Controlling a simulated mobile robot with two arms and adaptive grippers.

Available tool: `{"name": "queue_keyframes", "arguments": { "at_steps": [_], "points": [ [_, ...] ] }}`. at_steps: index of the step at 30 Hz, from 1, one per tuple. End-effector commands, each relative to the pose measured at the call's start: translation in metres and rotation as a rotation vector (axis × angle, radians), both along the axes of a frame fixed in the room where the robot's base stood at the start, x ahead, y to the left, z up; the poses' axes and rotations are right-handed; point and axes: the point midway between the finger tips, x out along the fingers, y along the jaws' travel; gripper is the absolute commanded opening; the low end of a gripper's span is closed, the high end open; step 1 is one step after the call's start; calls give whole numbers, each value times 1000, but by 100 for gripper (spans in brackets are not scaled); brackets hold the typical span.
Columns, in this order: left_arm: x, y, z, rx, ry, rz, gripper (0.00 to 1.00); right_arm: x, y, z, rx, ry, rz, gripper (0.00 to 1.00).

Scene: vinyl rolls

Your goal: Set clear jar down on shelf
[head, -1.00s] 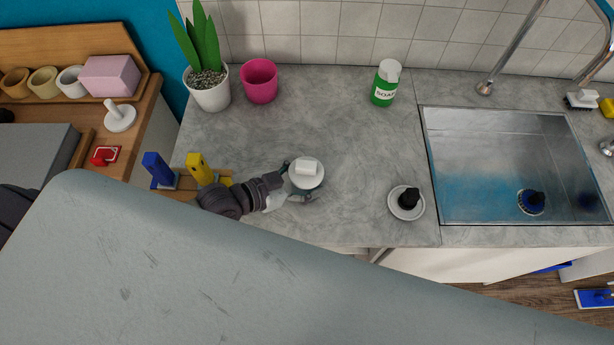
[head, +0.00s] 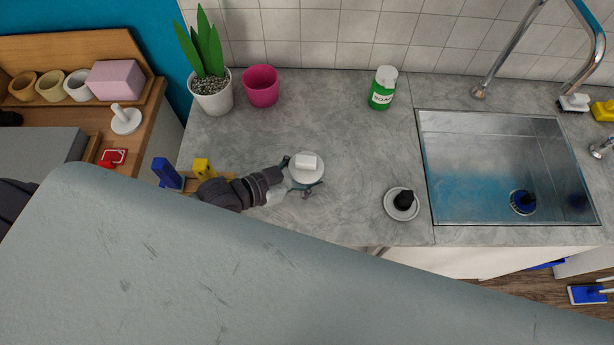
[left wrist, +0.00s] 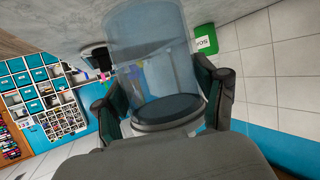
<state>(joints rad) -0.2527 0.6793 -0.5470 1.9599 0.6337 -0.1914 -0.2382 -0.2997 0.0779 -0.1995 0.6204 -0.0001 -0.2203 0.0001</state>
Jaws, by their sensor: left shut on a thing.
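The clear jar with a white lid and square knob (head: 306,168) is held over the left part of the grey counter in the head view. My left gripper (head: 304,176) is shut around it, one finger on each side. In the left wrist view the jar's see-through body (left wrist: 152,48) stands between the two fingers (left wrist: 163,100), with a dark disc and pale rim at the near end. I cannot tell whether the jar touches the counter. A wooden shelf (head: 75,50) shows at the upper left. My right gripper is not in view.
A potted plant (head: 212,95), pink pot (head: 261,86) and green soap bottle (head: 382,88) stand at the back of the counter. A saucer with a black-handled thing (head: 390,207) and the sink (head: 500,150) are to the right. Blue (head: 165,172) and yellow (head: 202,167) items stand left of the jar.

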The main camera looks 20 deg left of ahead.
Motion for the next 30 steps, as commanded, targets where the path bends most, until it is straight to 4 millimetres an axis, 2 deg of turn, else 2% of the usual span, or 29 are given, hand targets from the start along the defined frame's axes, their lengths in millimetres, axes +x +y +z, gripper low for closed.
{"name": "queue_keyframes", "arguments": {
  "at_steps": [16, 26, 30],
  "points": [
    [0, 0, 30, -1, -1, 0, 2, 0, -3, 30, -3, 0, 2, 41],
    [0, 0, 30, -1, -1, 0, 2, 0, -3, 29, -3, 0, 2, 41],
    [5, -8, 32, -5, -5, 4, 2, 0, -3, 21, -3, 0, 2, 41]
  ]
}}
